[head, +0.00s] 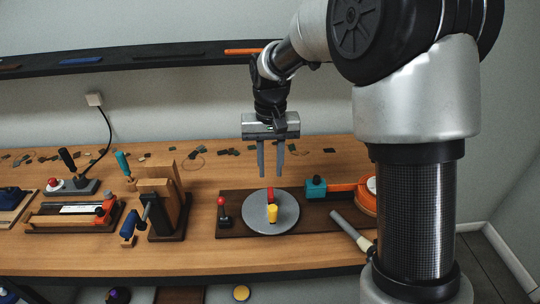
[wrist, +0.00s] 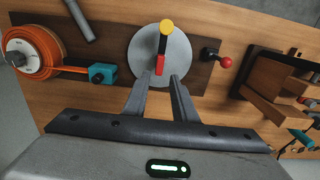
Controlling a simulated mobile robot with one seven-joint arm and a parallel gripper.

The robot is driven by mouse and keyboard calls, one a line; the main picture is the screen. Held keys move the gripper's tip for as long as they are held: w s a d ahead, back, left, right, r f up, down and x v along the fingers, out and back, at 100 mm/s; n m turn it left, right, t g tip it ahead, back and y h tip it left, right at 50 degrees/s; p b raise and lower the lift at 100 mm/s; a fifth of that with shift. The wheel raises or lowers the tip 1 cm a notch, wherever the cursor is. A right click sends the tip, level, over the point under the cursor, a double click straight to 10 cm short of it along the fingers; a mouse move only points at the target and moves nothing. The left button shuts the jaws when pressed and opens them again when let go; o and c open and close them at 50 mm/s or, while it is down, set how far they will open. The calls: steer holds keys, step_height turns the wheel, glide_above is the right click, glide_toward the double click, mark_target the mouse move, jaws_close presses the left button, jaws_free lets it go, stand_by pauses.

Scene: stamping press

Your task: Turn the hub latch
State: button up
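A round grey disc (head: 287,220) lies on a dark brown board (head: 236,199) on the bench; the wrist view shows the disc too (wrist: 142,50). On the disc is a small bar with a red part (head: 269,192) and a yellow part (head: 272,213). They also show in the wrist view, yellow (wrist: 166,27) and red (wrist: 160,65). This looks like the hub latch. My gripper (head: 270,175) is above the disc, fingers pointing down, open and empty. In the wrist view, its fingertips (wrist: 160,80) appear near the red end; contact is not visible.
A red-knobbed lever (head: 223,213) stands left of the disc. A teal block (head: 316,187) with an orange strap reel (head: 367,196) lies right, beside a grey-handled tool (head: 347,228). A wooden stand (head: 165,200) is further left. A dark shelf (head: 150,56) runs behind.

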mark_target(271, 191)
steer(key=shift+s+f+b, duration=0.2)
steer(key=shift+f+b, duration=0.3)
steer(key=shift+f, duration=0.25)
step_height(271, 191, down, 6)
steer(key=b, duration=0.4)
steer(key=shift+f, duration=0.1)
steer(key=shift+w, duration=0.1)
jaws_close()
steer(key=n, duration=0.4)
steer(key=shift+n, duration=0.3)
steer(key=n, duration=1.2)
steer(key=shift+c, duration=1.4)
jaws_free()
steer(key=shift+n, duration=0.6)
steer(key=o, duration=0.5)
